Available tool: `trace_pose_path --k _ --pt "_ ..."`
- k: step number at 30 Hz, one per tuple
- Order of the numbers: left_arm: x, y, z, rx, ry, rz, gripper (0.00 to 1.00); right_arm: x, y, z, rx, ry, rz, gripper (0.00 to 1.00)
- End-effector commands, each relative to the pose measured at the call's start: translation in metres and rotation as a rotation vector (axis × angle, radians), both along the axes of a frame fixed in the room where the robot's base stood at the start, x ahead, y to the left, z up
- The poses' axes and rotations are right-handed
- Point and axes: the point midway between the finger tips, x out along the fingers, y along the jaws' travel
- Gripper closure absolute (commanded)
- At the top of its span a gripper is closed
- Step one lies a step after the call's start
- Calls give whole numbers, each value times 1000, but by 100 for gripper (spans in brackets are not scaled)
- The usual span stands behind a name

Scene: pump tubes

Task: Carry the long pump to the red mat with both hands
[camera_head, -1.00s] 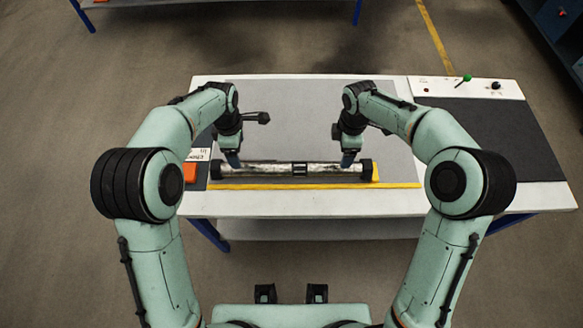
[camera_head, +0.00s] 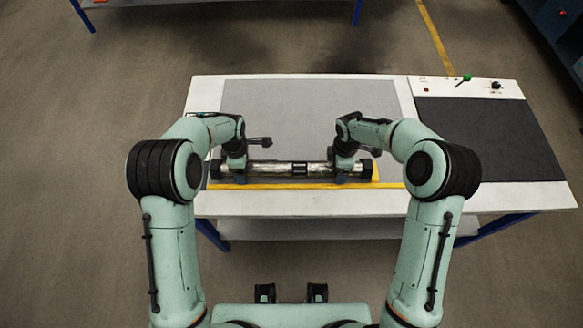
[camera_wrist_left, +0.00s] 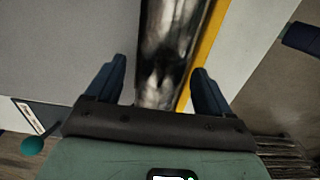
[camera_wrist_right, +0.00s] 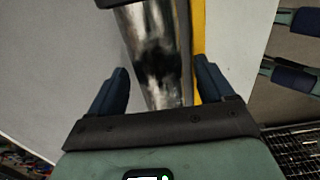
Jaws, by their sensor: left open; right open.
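The long pump (camera_head: 280,168) is a worn metal tube with black end caps and a black middle band. It lies crosswise near the front edge of the grey work area. My left gripper (camera_head: 238,174) is lowered over its left part, and my right gripper (camera_head: 343,174) over its right part. In the left wrist view the pump (camera_wrist_left: 165,60) runs between the open fingers, with gaps on both sides. The right wrist view likewise shows the pump (camera_wrist_right: 155,60) between open fingers. I see no red mat in the current frames.
A yellow strip (camera_head: 290,186) runs along the pump's near side. A grey mat (camera_head: 300,110) lies bare behind the pump. To the right are a dark mat (camera_head: 480,135) and a white panel with a green-knobbed lever (camera_head: 466,78). The white table's front edge is close.

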Motion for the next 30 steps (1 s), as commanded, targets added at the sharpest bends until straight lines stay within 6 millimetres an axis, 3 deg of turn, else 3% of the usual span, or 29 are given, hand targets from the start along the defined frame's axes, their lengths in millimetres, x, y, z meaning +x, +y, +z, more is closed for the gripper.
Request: trace_pose_path --k 1,8,22,30 --pt "0 0 0 0 0 0 25 0 0 0 0 0 0 25" --pt "0 0 0 0 0 0 100 0 0 0 0 0 0 100" --pt "3 0 6 0 -5 0 100 3 1 6 1 -6 1 100" --pt "16 0 35 0 -25 0 100 16 1 35 1 -25 1 100"
